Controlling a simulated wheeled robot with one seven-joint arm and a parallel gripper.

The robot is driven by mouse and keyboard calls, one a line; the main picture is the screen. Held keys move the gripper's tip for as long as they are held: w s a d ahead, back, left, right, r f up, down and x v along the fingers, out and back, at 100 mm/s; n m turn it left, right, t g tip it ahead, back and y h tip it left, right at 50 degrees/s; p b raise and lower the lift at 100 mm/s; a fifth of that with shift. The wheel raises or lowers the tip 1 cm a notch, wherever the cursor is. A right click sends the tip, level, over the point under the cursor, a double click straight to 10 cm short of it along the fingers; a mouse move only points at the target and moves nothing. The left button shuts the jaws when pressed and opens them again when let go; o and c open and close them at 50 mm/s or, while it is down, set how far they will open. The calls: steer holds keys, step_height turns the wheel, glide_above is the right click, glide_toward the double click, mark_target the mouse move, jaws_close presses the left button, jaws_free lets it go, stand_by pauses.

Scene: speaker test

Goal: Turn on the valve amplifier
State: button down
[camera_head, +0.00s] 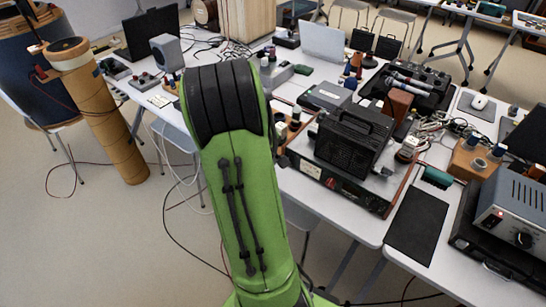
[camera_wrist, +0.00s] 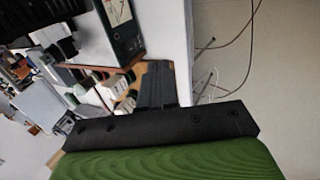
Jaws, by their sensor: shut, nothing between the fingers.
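A black caged unit with a handle (camera_head: 352,140) sits on a wide, wood-sided chassis (camera_head: 345,188) on the middle table; I take this as the valve amplifier but cannot be certain. The chassis front has a pale meter and a small red spot. In the wrist view, a front panel with a pale meter (camera_wrist: 117,14) shows sideways at the top, probably the same one. My gripper (camera_wrist: 160,75) shows there as black fingers, shut and empty, apart from the panel. In the head view my green arm hides the gripper. Any power switch is too small to make out.
A grey box with a knob (camera_head: 515,215) stands at the right on a dark unit. A black mat (camera_head: 418,222) lies bare between them. Small parts stand left of the chassis, close to my arm. Cables trail on the floor.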

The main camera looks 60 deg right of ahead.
steer(key=b+x, duration=0.1)
steer(key=x, duration=0.5)
steer(key=shift+f+b, duration=0.3)
steer(key=shift+b, duration=0.1)
steer(key=d, duration=0.3)
steer(key=shift+s+d, duration=0.25)
steer(key=shift+d, duration=0.1)
steer(key=shift+d+r, duration=0.1)
steer(key=shift+d, duration=0.2)
